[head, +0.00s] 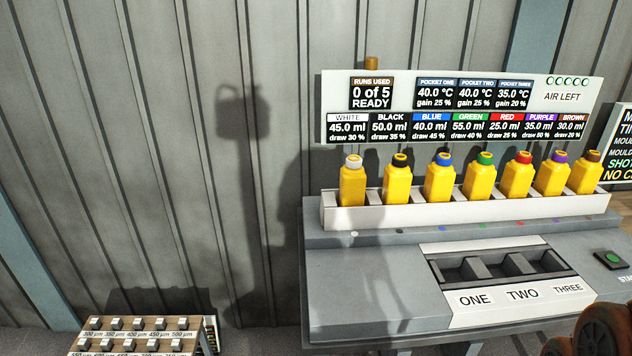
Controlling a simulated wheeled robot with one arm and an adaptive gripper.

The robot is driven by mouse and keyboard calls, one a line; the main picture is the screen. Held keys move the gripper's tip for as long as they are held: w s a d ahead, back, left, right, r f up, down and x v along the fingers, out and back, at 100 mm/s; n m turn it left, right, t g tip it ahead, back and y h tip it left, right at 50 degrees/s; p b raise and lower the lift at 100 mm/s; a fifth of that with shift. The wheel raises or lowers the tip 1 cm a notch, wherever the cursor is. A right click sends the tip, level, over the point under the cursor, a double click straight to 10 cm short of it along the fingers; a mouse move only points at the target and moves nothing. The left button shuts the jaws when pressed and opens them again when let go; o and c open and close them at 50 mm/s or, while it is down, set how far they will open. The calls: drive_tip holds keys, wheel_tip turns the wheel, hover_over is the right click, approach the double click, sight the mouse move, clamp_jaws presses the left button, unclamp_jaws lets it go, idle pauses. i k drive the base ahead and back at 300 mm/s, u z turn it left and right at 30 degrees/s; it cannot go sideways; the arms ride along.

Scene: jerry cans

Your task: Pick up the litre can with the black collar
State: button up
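The litre can with the black collar (397,184) is yellow and stands upright in the white rack (470,213) on the grey bench. It is second from the left, between the can with the white collar (352,184) and the can with the blue collar (439,182). The rack's front wall hides its base. My gripper is not seen in the head view.
More yellow cans with green (480,180), red (518,180), purple (552,177) and brown (586,176) collars stand to the right. A display board (455,108) rises behind. Three empty pockets (500,265) lie in front. A low labelled stand (135,335) is at lower left.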

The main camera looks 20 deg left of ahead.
sight(398, 176)
drive_tip(key=u, duration=0.7)
drive_tip(key=i, duration=0.95)
drive_tip(key=u, duration=0.5)
